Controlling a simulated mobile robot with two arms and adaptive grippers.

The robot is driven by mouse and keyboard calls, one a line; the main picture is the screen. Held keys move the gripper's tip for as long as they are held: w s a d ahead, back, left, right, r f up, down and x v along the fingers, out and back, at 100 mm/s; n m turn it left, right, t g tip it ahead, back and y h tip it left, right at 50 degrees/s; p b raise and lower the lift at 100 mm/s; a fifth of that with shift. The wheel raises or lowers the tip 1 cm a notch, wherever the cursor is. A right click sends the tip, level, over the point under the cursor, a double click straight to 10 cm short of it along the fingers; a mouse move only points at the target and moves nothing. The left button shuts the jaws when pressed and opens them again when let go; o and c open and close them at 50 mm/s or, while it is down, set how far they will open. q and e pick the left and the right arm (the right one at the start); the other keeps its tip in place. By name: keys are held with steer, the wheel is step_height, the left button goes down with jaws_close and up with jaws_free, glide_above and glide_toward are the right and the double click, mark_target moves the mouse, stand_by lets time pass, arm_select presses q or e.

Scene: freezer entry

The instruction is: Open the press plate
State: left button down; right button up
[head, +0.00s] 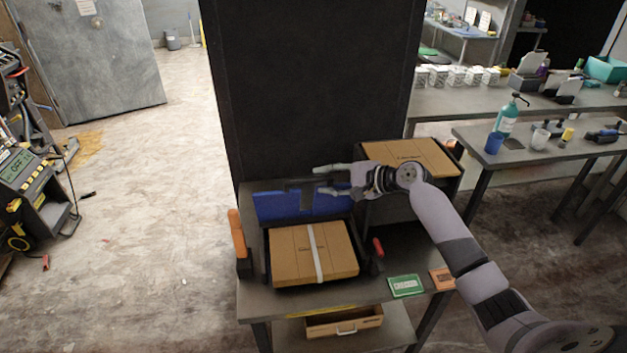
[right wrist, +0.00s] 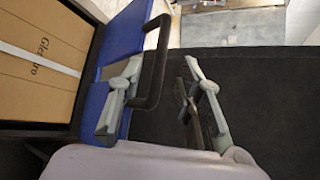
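The press plate (head: 282,205) is a blue panel standing raised at the back of the press, behind a strapped cardboard box (head: 300,255). Its black loop handle (head: 305,186) sticks out near the top. My right gripper (head: 325,181) is at this handle. In the right wrist view the blue plate (right wrist: 123,38) and the box (right wrist: 40,60) are at the left. There my right gripper (right wrist: 158,92) has its fingers spread, with the handle's bar (right wrist: 155,60) between them. The bar is apart from the right finger; contact with the left finger is unclear. My left gripper is in neither view.
The press sits on a grey bench (head: 260,300) against a dark panel (head: 310,80). An orange-handled item (head: 237,233) stands left, a red-handled lever (head: 378,248) right. A green card (head: 405,285) lies at the front right. Another carton (head: 410,155) is behind my right gripper.

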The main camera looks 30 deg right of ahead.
steer(key=v, duration=0.6)
steer(key=shift+s+d+r, duration=0.1)
